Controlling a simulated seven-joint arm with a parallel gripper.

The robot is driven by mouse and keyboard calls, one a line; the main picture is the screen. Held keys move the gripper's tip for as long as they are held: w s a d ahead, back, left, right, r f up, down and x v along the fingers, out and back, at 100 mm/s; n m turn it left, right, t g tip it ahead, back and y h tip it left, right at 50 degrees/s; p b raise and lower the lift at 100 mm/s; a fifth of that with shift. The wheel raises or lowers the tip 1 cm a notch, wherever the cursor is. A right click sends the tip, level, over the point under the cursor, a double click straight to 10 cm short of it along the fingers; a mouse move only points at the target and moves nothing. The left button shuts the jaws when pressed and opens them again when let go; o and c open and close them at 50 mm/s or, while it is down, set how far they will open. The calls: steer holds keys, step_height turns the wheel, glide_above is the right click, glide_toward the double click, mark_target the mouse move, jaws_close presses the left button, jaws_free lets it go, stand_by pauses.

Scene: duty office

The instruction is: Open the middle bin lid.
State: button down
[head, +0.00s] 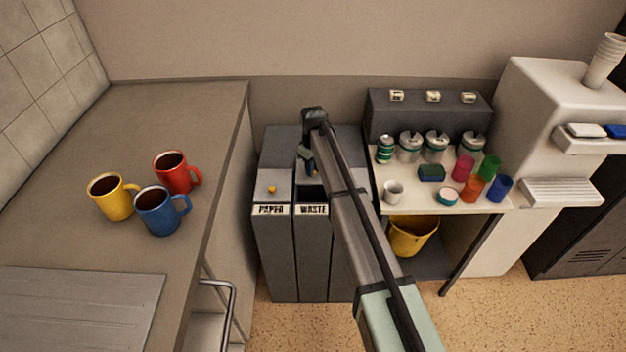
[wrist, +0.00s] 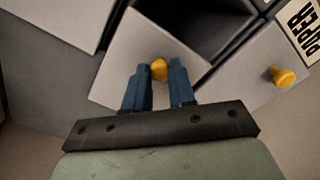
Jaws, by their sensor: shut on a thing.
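The middle bin, labelled WASTE (head: 313,210), stands between the PAPER bin and a third bin mostly hidden by my arm. Its grey lid (wrist: 125,65) sits toward the back, leaving a dark opening at the front (head: 313,194), which also shows in the wrist view (wrist: 195,20). My gripper (head: 309,166) is over the lid. In the wrist view, the blue fingers of my gripper (wrist: 160,70) are shut on the lid's yellow knob (wrist: 158,67). In the head view the knob is hidden by my gripper.
The PAPER bin's lid (head: 278,180) is closed, with its yellow knob (head: 272,189) showing. A counter with yellow, red and blue mugs (head: 160,211) is at left. At right, a shelf (head: 415,203) holds cups and cans, with a yellow bucket (head: 412,237) below.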

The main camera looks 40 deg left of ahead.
steer(key=w+a, duration=0.3)
steer(key=shift+w+a, duration=0.2)
steer(key=shift+a, duration=0.05)
steer(key=c, duration=0.9)
jaws_free()
steer(key=shift+d, duration=0.1)
steer(key=shift+c, duration=0.2)
steer(key=shift+r, duration=0.1)
step_height(320, 180, up, 14)
steer(key=shift+f, duration=0.2)
